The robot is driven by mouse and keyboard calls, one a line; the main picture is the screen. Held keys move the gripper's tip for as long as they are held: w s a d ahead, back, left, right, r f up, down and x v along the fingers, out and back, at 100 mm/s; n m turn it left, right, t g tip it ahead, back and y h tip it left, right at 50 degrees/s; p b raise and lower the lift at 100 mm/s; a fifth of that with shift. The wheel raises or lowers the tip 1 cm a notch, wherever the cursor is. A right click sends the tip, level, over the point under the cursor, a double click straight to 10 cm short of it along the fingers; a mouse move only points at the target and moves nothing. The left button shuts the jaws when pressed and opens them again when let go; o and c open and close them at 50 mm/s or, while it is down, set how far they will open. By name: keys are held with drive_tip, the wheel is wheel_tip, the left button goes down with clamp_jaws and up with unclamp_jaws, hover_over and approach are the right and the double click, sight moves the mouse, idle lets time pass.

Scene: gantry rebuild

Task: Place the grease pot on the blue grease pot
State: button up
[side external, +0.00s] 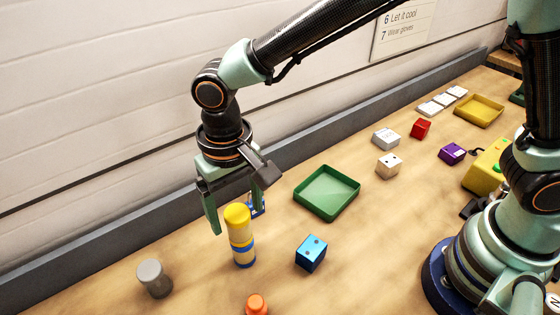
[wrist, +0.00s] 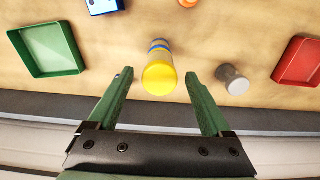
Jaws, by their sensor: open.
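A yellow cylindrical pot (side external: 237,219) stands upright on top of a blue-banded pot (side external: 243,252) with a yellow middle, forming one straight column on the bench. In the wrist view the yellow top (wrist: 159,79) faces the camera, with the blue bands (wrist: 159,46) beyond it. My gripper (side external: 238,212) is open, pointing down over the column. Its fingers are on either side of the yellow pot, with a visible gap on both sides in the wrist view (wrist: 160,76). I cannot tell exactly where the upper pot ends and the lower one begins.
A grey cylinder (side external: 154,279) stands left of the column and an orange pot (side external: 256,305) in front. A blue cube (side external: 311,254) and green tray (side external: 327,193) are to the right. A red tray (wrist: 299,62) shows in the wrist view. The wall ledge (side external: 90,242) runs behind.

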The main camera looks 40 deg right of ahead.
sight(238, 212)
wheel_tip(238, 212, up, 8)
drive_tip(key=w+d+r+t+y, duration=0.1)
drive_tip(key=d+r, duration=0.1)
drive_tip(key=d, duration=0.5)
drive_tip(key=w+d+r+t, duration=0.1)
drive_tip(key=d+r, duration=0.2)
drive_tip(key=d, duration=0.3)
drive_tip(key=s+d+t, duration=0.1)
drive_tip(key=s+d, duration=0.1)
drive_tip(key=d, duration=0.6)
drive_tip(key=s+d+t+h, duration=0.1)
drive_tip(key=s+d+t, duration=0.1)
drive_tip(key=d, duration=0.6)
drive_tip(key=shift+s+f+t, duration=0.25)
drive_tip(key=shift+s+t, duration=0.05)
drive_tip(key=shift+s, duration=0.2)
